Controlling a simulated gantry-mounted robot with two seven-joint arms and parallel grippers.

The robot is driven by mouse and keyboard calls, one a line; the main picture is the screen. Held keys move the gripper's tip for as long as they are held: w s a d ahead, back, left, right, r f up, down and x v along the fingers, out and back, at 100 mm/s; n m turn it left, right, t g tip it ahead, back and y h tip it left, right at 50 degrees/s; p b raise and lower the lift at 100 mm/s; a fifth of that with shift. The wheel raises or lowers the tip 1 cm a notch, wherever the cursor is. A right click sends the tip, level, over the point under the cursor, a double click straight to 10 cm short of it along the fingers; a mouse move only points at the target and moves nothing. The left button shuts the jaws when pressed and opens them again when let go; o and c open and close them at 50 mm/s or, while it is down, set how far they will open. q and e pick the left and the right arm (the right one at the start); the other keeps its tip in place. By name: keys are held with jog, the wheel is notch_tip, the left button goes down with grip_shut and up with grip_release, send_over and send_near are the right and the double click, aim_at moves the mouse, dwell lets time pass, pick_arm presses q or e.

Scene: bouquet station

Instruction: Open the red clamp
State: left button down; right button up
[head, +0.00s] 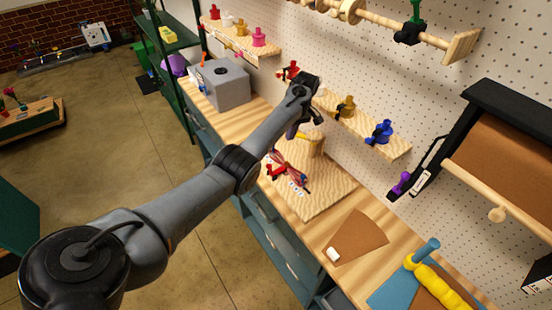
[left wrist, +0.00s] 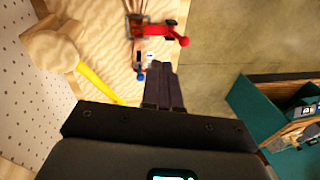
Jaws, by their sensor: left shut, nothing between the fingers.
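The red clamp (left wrist: 150,30) is at the top of the left wrist view, around a bunch of thin stems, with a red knobbed lever (left wrist: 183,41) to its right. In the head view the red clamp (head: 275,171) shows small on the wooden board, partly hidden by my arm. My left gripper (head: 291,134) is over the board; its black fingers (left wrist: 163,68) are shut and empty, apart from the clamp. A small blue-ended part (left wrist: 140,76) lies beside the fingertips. My right gripper is not in view.
A wooden mallet-like tool (left wrist: 52,43) with a yellow handle is left of the fingers in the wrist view. Shelves with coloured pieces (head: 381,131) line the pegboard. A brown sheet (head: 361,237) lies on the bench front; a grey box (head: 221,84) stands behind.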

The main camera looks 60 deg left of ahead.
pick_arm(q)
jog(key=shift+f, duration=0.1)
jog(key=p+x, duration=0.1)
jog(key=x, duration=0.2)
jog(key=s+x, duration=0.1)
jog(key=x, duration=0.3)
jog(key=s+p+x, duration=0.1)
jog(key=x, duration=0.3)
jog(key=shift+a+p, duration=0.15)
jog(key=shift+p, duration=0.15)
jog(key=shift+s+a+f, duration=0.1)
jog(key=shift+s+f, duration=0.15)
jog(key=shift+s, duration=0.45)
jog(key=shift+p, duration=0.3)
